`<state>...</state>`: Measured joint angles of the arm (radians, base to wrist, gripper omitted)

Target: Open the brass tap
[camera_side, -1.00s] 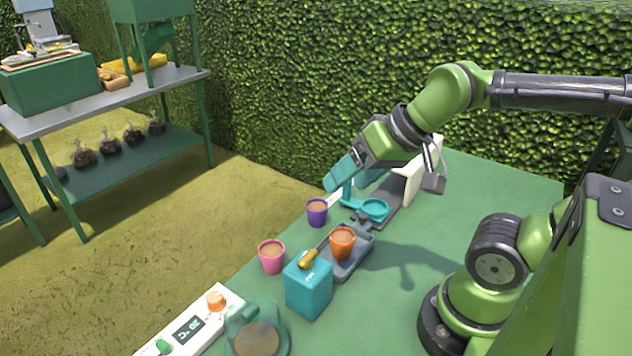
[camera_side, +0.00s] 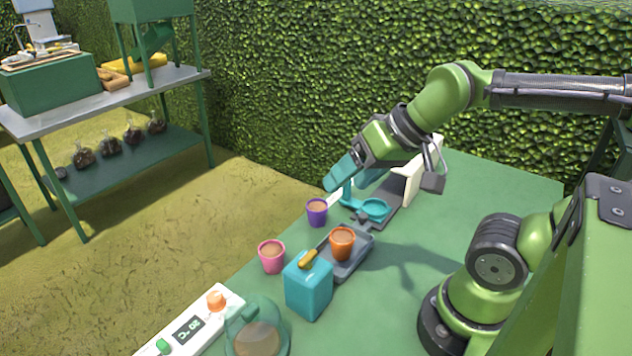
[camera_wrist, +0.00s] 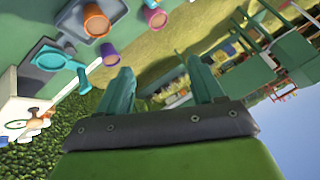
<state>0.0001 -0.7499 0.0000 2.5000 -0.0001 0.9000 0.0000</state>
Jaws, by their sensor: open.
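My gripper (camera_side: 352,186) is open and empty, above the far end of the green table. In the wrist view its two teal fingers (camera_wrist: 160,88) stand apart with nothing between them. A brass-coloured, tap-like fitting (camera_wrist: 34,122) shows at the lower left of the wrist view, beside a white panel, well off to the side of my fingers. In the side view the white panel (camera_side: 414,178) stands behind my gripper, and I cannot make out the fitting there.
A teal ring holder (camera_side: 375,208) is near my gripper. Purple (camera_side: 317,211), pink (camera_side: 271,257) and orange (camera_side: 342,244) pots stand nearby, the orange one on a grey tray (camera_side: 358,258). A teal box (camera_side: 309,290) with a yellow-brown piece on top is nearer.

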